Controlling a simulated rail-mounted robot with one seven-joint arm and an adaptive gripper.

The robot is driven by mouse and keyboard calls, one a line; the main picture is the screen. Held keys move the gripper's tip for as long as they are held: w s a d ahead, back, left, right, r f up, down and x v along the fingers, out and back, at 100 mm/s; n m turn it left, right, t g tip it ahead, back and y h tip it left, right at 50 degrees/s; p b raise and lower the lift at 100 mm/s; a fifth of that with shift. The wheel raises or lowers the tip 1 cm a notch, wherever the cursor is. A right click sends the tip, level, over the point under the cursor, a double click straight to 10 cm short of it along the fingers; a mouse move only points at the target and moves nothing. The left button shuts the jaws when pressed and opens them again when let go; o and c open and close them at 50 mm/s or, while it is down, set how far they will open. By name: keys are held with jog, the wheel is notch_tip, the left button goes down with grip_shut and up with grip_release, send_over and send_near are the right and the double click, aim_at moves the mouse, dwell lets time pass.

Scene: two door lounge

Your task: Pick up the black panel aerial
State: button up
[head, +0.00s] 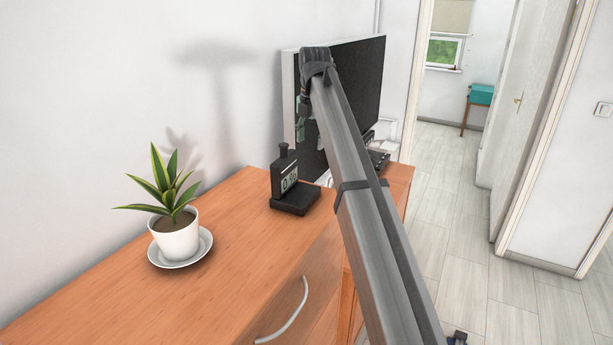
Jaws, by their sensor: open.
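I cannot single out the black panel aerial with certainty. A black upright device (285,178) with a small pale display and a flat black base stands on the wooden cabinet (225,235), left of my arm. Another low black object (379,159) lies farther back near the television, partly hidden by my arm; its shape is unclear. My gripper (303,129) hangs at the far end of my arm, in front of the television and above and beyond the upright device. It is open, and I see nothing held. Its fingertips are small and hard to make out.
A potted plant (176,236) in a white pot and saucer stands at the cabinet's left. A television (357,85) stands at the back. The cabinet top between plant and device is clear. A curved drawer handle (290,318) sticks out in front. Open floor (455,215) lies right.

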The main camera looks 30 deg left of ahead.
notch_tip(320, 180, up, 3)
jog(key=n+h, duration=0.1)
jog(key=n, duration=0.1)
send_over(284, 156)
jog(key=w, duration=0.2)
jog(key=shift+s+a+f+g+p, duration=0.15)
jog(key=shift+s+a+g+p, duration=0.15)
jog(key=shift+a+g, duration=0.1)
jog(key=shift+s+f, duration=0.2)
jog(key=shift+f, duration=0.05)
notch_tip(284, 156, down, 7)
jog(key=b, duration=0.6)
jog(key=shift+f, duration=0.1)
grip_shut()
